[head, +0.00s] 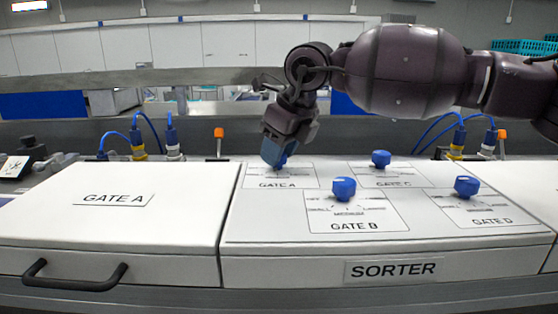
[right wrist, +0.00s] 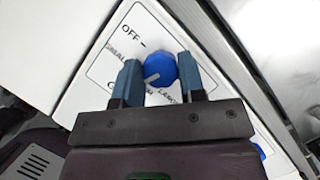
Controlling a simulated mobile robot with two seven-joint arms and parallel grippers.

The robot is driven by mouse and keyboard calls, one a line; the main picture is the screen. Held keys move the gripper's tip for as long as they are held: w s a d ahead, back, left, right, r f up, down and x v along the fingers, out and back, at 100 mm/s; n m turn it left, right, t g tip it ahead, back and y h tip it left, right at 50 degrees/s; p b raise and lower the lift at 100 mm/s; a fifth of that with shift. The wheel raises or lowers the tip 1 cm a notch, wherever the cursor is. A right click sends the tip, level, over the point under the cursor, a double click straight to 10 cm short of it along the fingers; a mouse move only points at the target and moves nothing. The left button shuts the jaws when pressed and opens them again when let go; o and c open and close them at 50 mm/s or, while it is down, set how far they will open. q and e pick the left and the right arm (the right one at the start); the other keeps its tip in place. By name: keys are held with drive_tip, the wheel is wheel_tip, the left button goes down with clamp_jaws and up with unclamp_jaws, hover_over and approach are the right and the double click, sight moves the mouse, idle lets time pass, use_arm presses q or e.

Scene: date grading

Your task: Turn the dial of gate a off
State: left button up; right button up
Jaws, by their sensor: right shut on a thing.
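The gate A dial is a blue knob on the sorter's white panel, mostly hidden by my gripper in the head view. In the right wrist view the dial (right wrist: 160,68) sits between my fingers, and its white mark points to the lower left, away from the word OFF (right wrist: 131,33). The label that the mark faces is partly covered by a finger. My right gripper (head: 278,158) reaches down onto the gate A plate (head: 300,182) and is shut on the dial; it also shows in the right wrist view (right wrist: 158,80). My left gripper is out of view.
Blue knobs for gate B (head: 344,188), gate C (head: 381,158) and gate D (head: 466,186) stand close by on the sorter panel. A white lid marked GATE A (head: 115,200), with a black handle (head: 75,275), lies to the left. Blue cables run behind.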

drive_tip(key=m+t+b, duration=0.1)
drive_tip(key=m, duration=0.1)
drive_tip(key=shift+f+m+h+b, duration=0.15)
drive_tip(key=shift+m+h+b, duration=0.15)
drive_tip(key=shift+m+h, duration=0.1)
drive_tip(key=m+h, duration=0.1)
drive_tip(key=m, duration=0.2)
drive_tip(key=shift+a+m+t+b, duration=0.15)
drive_tip(key=shift+m+t+b, duration=0.15)
drive_tip(key=shift+b, duration=0.05)
drive_tip(key=m+h, duration=0.1)
drive_tip(key=m, duration=0.1)
drive_tip(key=m+h, duration=0.1)
drive_tip(key=m, duration=0.2)
drive_tip(key=shift+r, duration=0.2)
drive_tip(key=m+h, duration=0.1)
drive_tip(key=m, duration=0.2)
drive_tip(key=shift+a, duration=0.1)
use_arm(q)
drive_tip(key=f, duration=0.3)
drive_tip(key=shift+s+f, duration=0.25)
use_arm(e)
drive_tip(key=shift+m+h, duration=0.3)
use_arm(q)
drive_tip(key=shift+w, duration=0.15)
use_arm(e)
drive_tip(key=o, duration=0.9)
